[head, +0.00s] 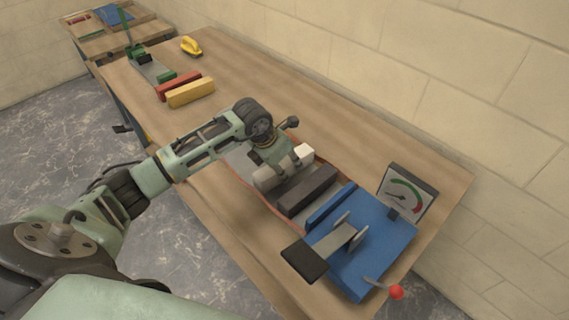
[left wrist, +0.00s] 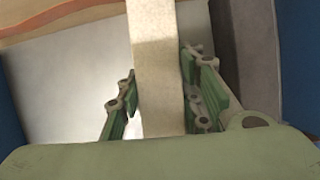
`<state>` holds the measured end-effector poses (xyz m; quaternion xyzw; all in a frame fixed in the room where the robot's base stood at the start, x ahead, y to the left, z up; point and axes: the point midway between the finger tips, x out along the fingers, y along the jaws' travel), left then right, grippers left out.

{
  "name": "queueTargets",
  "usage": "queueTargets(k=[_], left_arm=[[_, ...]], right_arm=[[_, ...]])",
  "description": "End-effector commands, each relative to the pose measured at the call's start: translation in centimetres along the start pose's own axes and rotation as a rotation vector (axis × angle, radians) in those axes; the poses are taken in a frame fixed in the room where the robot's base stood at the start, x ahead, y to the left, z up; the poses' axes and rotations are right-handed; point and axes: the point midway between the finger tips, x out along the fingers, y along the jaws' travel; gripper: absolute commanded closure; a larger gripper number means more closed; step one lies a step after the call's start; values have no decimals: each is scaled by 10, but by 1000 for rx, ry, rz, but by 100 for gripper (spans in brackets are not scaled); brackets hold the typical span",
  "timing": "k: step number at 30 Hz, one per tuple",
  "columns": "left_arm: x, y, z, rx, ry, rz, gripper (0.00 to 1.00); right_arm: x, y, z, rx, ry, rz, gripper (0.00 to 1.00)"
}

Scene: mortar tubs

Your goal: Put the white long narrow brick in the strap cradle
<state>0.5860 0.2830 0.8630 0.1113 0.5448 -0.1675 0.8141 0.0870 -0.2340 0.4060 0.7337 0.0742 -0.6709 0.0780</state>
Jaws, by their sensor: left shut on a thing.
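The white long narrow brick (head: 267,178) is in the grip of my left gripper (head: 284,166); its ends show on either side of the fingers in the head view. In the left wrist view the brick (left wrist: 158,60) runs up between the green fingers (left wrist: 160,100), which are shut on it. Below it is a light grey surface (left wrist: 80,70) with an orange-red edge, which may be the strap cradle; it also shows in the head view (head: 237,158). I cannot tell whether the brick touches it. My right gripper is not in view.
A dark grey block (head: 308,190) lies beside the brick. To its right is a blue device (head: 385,235) with a red-knobbed lever (head: 396,291) and a dial gauge (head: 406,192). Red (head: 178,86) and yellow (head: 191,92) bricks lie farther back.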

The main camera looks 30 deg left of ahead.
Motion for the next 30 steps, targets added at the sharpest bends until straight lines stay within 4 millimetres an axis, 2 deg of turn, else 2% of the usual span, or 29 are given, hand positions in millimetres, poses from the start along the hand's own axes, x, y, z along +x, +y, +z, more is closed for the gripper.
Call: queueTargets(k=[21, 22, 30], left_arm=[[5, 1, 0, 0, -6, 2, 100], [5, 1, 0, 1, -7, 2, 65], [6, 0, -2, 0, -3, 1, 44]], right_arm=[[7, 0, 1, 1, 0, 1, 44], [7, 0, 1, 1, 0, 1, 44], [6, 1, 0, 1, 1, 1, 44]])
